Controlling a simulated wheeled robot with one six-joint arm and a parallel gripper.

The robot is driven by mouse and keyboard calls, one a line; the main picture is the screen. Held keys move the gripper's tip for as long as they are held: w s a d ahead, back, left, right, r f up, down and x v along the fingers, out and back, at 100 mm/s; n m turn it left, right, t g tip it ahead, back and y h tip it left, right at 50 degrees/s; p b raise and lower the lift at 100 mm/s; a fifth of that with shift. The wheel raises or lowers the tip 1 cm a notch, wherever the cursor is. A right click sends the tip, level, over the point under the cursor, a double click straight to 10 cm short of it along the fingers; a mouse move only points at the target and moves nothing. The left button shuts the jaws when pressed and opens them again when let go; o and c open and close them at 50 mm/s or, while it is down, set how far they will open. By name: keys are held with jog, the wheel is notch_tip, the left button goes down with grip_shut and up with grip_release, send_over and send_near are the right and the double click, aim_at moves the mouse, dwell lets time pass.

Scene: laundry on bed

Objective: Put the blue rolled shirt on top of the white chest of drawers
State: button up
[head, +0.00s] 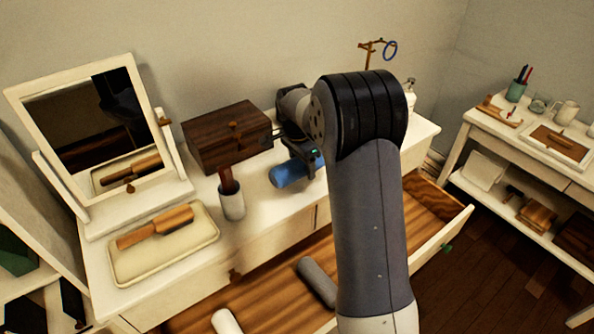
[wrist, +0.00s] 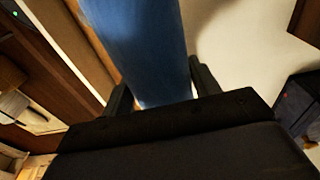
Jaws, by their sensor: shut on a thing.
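The blue rolled shirt (head: 288,174) is over the front part of the white chest of drawers' top (head: 262,205), right of a small cup. My gripper (head: 312,156) is shut on the shirt's right end, partly hidden behind my arm. In the wrist view the blue roll (wrist: 140,45) lies between the two fingers of my gripper (wrist: 160,85). I cannot tell whether the shirt touches the top or hangs just above it.
A dark wooden box (head: 226,138), a cup with a brush (head: 231,203), a tray (head: 205,228) and a mirror (head: 85,135) stand on the chest. Its open drawer (head: 262,290) holds a grey roll (head: 317,281) and a white roll (head: 226,322). A side table (head: 470,125) stands right.

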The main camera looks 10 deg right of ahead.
aim_at(298, 160)
jog(key=shift+f, duration=1.95)
jog(key=shift+f, duration=0.2)
jog(key=o, duration=1.1)
jog(key=shift+r, duration=0.15)
jog(key=r, duration=0.4)
jog(key=a+r, duration=0.1)
jog(key=r, duration=0.7)
jog(key=shift+s+a, duration=0.2)
jog(key=shift+s, duration=0.1)
